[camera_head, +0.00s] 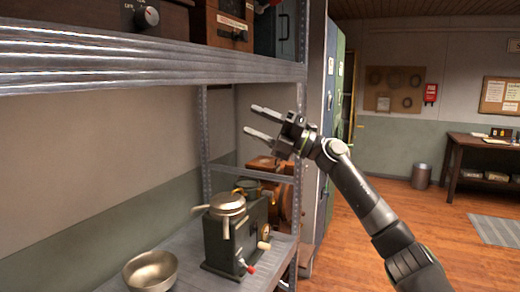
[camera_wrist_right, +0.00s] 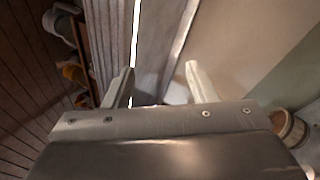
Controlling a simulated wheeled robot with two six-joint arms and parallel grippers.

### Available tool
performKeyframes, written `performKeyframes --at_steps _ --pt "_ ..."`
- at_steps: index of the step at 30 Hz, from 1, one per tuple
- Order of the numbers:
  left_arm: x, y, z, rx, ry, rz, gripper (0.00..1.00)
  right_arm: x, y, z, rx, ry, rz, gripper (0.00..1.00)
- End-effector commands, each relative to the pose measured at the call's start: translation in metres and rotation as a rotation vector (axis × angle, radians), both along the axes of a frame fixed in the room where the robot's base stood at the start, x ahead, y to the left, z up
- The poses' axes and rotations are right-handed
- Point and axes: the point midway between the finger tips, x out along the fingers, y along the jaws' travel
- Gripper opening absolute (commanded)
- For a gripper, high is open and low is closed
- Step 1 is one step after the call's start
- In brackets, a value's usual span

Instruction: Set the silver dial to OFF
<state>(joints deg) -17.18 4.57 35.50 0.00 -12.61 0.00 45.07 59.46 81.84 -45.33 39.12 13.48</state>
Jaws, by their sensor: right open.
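The silver dial (camera_head: 148,16) is on the front of a dark box on the upper shelf, at the top left of the head view. Small white lettering that seems to read OFF is to the upper left of the dial. Which mark its pointer lines up with is too small to tell. My right gripper (camera_head: 250,119) is open and empty, below the upper shelf's edge and well to the right of the dial. Its two parted fingers (camera_wrist_right: 159,78) also show in the right wrist view, with nothing between them. My left gripper is out of view.
The metal upper shelf (camera_head: 150,55) has a thick front edge between my right gripper and the dial. A wooden box (camera_head: 228,25) stands right of the dial's box. Below are a steel bowl (camera_head: 150,272) and a dark machine (camera_head: 232,235). The floor at the right is open.

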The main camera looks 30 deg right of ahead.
Motion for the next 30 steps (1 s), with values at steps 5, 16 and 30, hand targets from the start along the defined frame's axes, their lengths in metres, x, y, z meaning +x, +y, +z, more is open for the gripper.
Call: performKeyframes --at_steps 5,16,30 --pt "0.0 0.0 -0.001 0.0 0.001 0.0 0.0 0.016 -0.011 -0.031 0.08 0.056 -0.017 0.52" --pt "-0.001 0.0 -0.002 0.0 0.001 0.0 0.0 0.032 -0.025 -0.069 0.174 0.121 -0.044 0.52" --pt "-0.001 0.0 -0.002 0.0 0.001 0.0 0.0 0.033 -0.026 -0.071 0.179 0.125 -0.047 0.52"
